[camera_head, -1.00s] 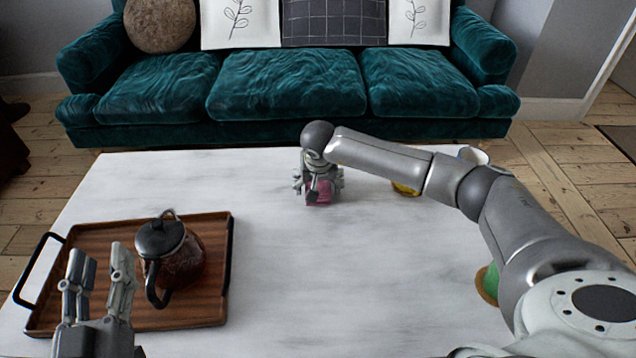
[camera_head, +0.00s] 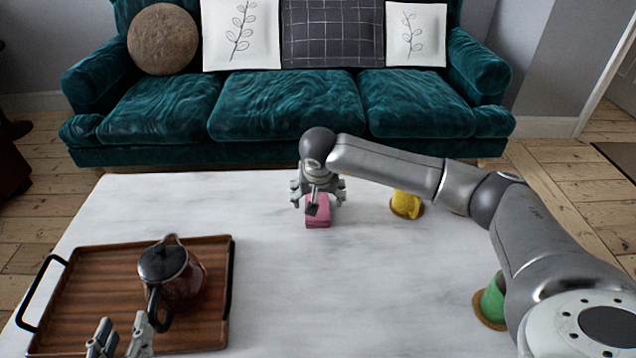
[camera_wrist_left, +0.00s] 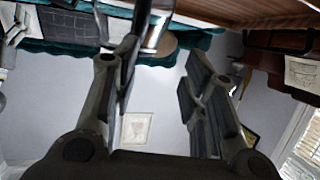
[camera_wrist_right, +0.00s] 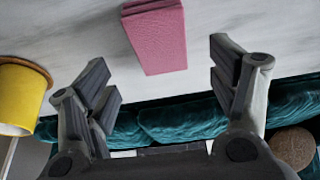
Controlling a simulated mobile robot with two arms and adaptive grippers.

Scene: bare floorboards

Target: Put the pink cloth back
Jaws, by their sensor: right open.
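The pink cloth (camera_head: 318,216) is a small folded block lying on the white marble table (camera_head: 300,290), toward its far edge. My right gripper (camera_head: 318,200) is open above and around the cloth in the head view, and its fingers partly cover it. In the right wrist view the cloth (camera_wrist_right: 156,38) lies ahead of the open fingers, between their lines, with nothing held. My left gripper (camera_head: 120,342) is at the bottom left over the front of the tray. In the left wrist view its fingers (camera_wrist_left: 160,85) are spread apart and empty.
A wooden tray (camera_head: 75,310) with black handles holds a glass teapot (camera_head: 178,275) at the left. A yellow cup (camera_head: 406,203) stands right of the cloth, and a green cup (camera_head: 492,300) is near my right arm. The table's middle is clear. A teal sofa (camera_head: 290,105) stands behind.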

